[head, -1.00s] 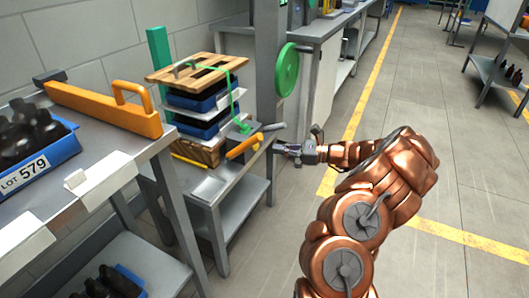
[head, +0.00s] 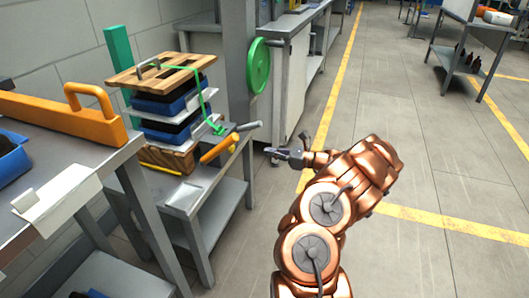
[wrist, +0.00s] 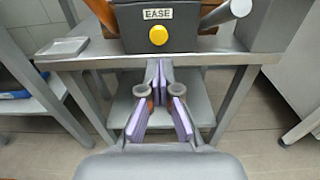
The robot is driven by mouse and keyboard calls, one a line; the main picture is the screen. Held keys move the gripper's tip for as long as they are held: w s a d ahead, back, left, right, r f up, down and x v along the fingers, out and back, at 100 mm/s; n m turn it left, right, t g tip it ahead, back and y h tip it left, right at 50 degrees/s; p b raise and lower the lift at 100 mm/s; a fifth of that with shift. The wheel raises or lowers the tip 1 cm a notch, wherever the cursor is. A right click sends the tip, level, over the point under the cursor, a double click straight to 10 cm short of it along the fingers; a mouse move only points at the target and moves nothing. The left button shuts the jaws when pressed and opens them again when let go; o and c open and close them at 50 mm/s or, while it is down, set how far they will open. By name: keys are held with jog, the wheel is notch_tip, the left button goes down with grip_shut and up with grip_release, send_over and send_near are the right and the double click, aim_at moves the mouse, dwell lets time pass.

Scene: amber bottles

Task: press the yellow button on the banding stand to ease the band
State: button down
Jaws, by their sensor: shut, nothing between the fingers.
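The yellow button (wrist: 158,35) is on the dark front of the banding unit (wrist: 190,42), under a white label reading EASE. The button is not visible in the head view. The banding stand (head: 185,197) is a grey table bearing a stack of blue trays (head: 160,108) between wooden boards, with a green band (head: 197,88) around it. My gripper (head: 270,152) is to the right of the stand's orange handle (head: 219,148). In the wrist view its purple-padded fingers (wrist: 159,72) are together and empty, below the button in the picture and apart from it.
A grey dish (wrist: 62,48) lies on the stand top at left. A green reel (head: 258,66) is on the post behind. A bench with an orange bar (head: 60,112) stands at left.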

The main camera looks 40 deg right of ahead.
aim_at(231, 148)
jog(key=b+x, duration=0.2)
jog(key=x, duration=1)
jog(key=shift+b, duration=0.3)
jog(key=shift+r, duration=0.15)
